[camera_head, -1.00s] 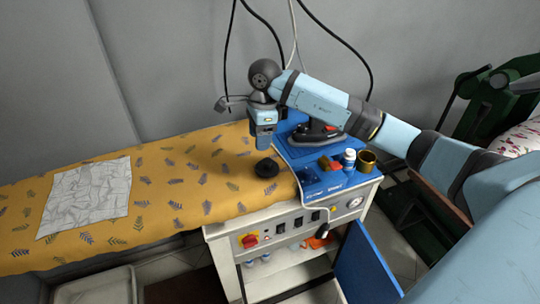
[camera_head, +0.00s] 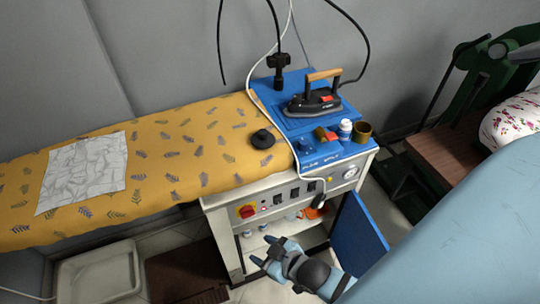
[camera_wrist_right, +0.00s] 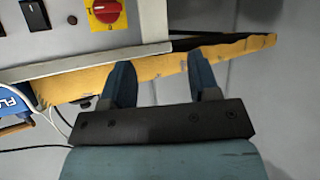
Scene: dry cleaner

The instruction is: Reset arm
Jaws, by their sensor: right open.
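My right gripper (camera_head: 262,252) is low in front of the cabinet of the ironing station, below the control panel, with its fingers pointing left in the head view. It is open, with nothing between its fingers. In the right wrist view its two fingers (camera_wrist_right: 158,68) stand apart, with the yellow board cover (camera_wrist_right: 156,68) and grey wall behind them. The right forearm comes in from the lower right. My left gripper is not in view.
The ironing board (camera_head: 190,160) has a yellow leaf-print cover bearing a crumpled white cloth (camera_head: 84,172) and a black disc (camera_head: 263,139). An iron (camera_head: 314,102) rests on the blue top. The blue cabinet door (camera_head: 358,236) hangs open right of my gripper. A white tray (camera_head: 70,283) is on the floor.

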